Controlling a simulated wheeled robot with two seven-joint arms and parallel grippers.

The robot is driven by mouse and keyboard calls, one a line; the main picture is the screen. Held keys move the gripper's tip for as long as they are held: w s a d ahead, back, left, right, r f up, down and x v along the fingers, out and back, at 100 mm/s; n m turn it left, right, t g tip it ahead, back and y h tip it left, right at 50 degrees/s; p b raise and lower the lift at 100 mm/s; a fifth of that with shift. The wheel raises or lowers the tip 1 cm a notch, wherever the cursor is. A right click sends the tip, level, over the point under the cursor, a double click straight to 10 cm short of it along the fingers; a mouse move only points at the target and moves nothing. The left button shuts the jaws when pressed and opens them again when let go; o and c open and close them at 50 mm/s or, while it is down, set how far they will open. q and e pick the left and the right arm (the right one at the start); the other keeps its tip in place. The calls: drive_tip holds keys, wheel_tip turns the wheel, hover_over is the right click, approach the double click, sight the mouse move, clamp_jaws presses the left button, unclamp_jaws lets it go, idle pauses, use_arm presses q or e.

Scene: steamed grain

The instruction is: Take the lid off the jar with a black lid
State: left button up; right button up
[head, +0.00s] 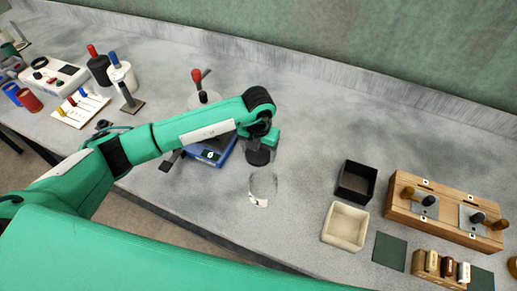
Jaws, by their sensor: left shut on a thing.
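A clear glass jar (263,187) with a small white label stands on the grey counter near the middle of the head view. Its top looks uncovered. My left gripper (263,143) is just beyond the jar in the picture, at the end of the green arm from the left. It is shut on a round black lid (258,157), which appears apart from the jar. The wrist and fingers partly hide the grip. My right gripper is out of view.
A blue scale (209,152) is partly behind my left arm. Right of the jar are a black box (356,181), a cream box (345,225) and a wooden rack (448,212). Bottles and a marker tray (81,106) stand at left. The counter behind the boxes is clear.

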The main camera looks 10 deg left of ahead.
sight(258, 153)
use_arm(q)
drive_tip(key=shift+f, duration=0.25)
drive_tip(key=o, duration=1.1)
drive_tip(key=shift+r, duration=0.1)
drive_tip(key=shift+c, duration=0.2)
drive_tip(key=shift+r, duration=0.5)
wheel_tip(258, 153, up, 11)
drive_tip(key=b, duration=0.3)
drive_tip(key=shift+r, duration=0.2)
